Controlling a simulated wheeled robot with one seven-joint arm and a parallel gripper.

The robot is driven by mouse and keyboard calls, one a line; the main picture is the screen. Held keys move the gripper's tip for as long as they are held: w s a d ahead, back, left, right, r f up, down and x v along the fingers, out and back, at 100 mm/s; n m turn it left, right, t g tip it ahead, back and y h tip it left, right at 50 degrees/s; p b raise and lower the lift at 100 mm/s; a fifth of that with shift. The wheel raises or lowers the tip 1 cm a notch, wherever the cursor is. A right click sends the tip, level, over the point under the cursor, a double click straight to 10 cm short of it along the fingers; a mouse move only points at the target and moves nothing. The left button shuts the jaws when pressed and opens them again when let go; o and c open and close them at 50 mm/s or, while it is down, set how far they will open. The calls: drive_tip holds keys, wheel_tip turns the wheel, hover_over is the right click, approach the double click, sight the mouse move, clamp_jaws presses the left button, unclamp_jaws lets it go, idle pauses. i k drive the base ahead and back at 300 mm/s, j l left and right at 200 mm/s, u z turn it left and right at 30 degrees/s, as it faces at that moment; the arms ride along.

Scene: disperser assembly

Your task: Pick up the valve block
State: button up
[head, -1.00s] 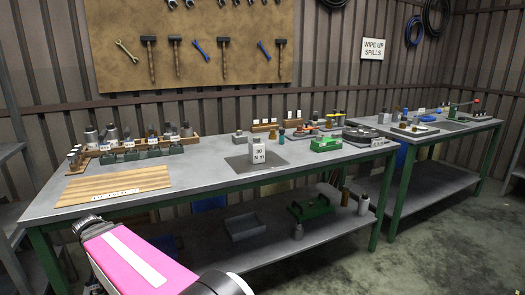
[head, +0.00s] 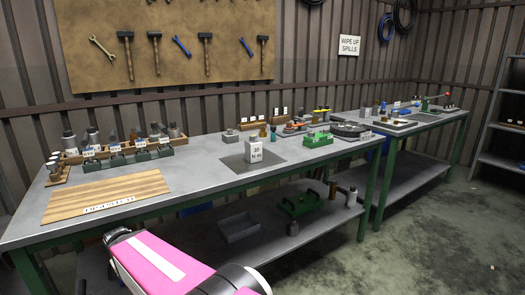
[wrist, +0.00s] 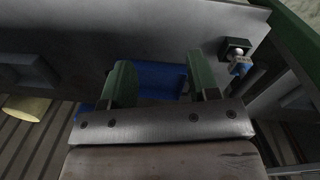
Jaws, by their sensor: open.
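My gripper (wrist: 163,82) shows in the wrist view with its two green fingers apart and nothing between them. The gripper's fingers do not show in the head view, only my pink arm at the bottom. I cannot tell for certain which part is the valve block. A small grey block (head: 231,136) stands at the back of the near bench (head: 205,185), left of the wooden label rack. A green block-like part (head: 318,140) sits further right on the same bench. Neither is touched by my gripper. In the wrist view a blue thing (wrist: 160,80) lies beyond the fingers.
A white torque box (head: 254,150) stands on a dark mat mid-bench. A wooden board (head: 105,195) and a rack of sockets (head: 72,157) fill the left end. The lower shelf holds a grey bin (head: 238,228) and a green part (head: 300,203). A second bench (head: 425,117) stands right.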

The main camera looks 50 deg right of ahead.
sight(254, 150)
drive_tip(key=k+z, duration=0.1)
drive_tip(key=z, duration=0.3)
drive_tip(key=l+z, duration=0.15)
drive_tip(key=z, duration=0.2)
drive_tip(key=k+l+z, duration=0.1)
drive_tip(key=z, duration=0.3)
drive_tip(key=l+z, duration=0.15)
drive_tip(key=z, duration=0.2)
drive_tip(key=k+j+u, duration=0.15)
drive_tip(key=j, duration=0.3)
drive_tip(key=k+j, duration=0.1)
drive_tip(key=j, duration=0.9)
drive_tip(key=k+j+u, duration=0.1)
drive_tip(key=j, duration=0.45)
drive_tip(key=k+j+z, duration=0.25)
drive_tip(key=j, duration=0.15)
drive_tip(key=j+z, duration=0.25)
drive_tip(key=j, duration=0.15)
drive_tip(key=i+l+u, duration=0.1)
drive_tip(key=l+u, duration=0.4)
drive_tip(key=l, duration=0.1)
